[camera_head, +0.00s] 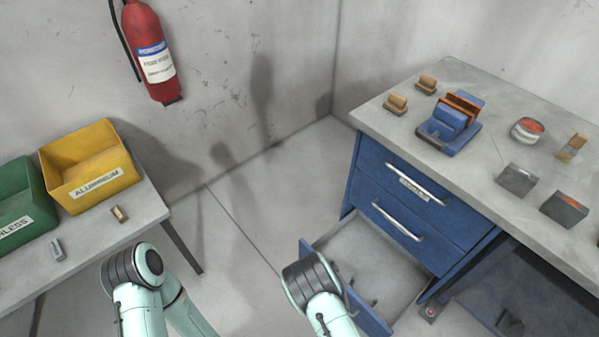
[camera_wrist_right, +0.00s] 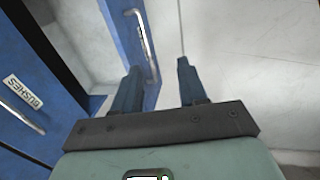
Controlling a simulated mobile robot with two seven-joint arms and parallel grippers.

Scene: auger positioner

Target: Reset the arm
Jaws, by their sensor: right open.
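Both of my arms rise from the bottom edge of the head view, bent at their dark-banded joints. The left gripper is outside the frames, and the right gripper is not clearly visible in the head view. In the right wrist view my right gripper (camera_wrist_right: 159,66) is open, with nothing between its two dark fingers. A silver handle (camera_wrist_right: 149,45) on a blue front lies beyond the left finger and partly overlaps it; I cannot tell whether they touch. In the head view the lowest drawer (camera_head: 395,250) of the blue cabinet (camera_head: 350,194) stands pulled out, partly hidden by my right arm.
The grey worktop (camera_head: 475,95) carries a blue vise-like fixture (camera_head: 447,128) and several small blocks. At left a table (camera_head: 85,240) holds a yellow bin (camera_head: 75,190) and a green bin (camera_head: 25,232). A fire extinguisher (camera_head: 148,45) hangs on the wall.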

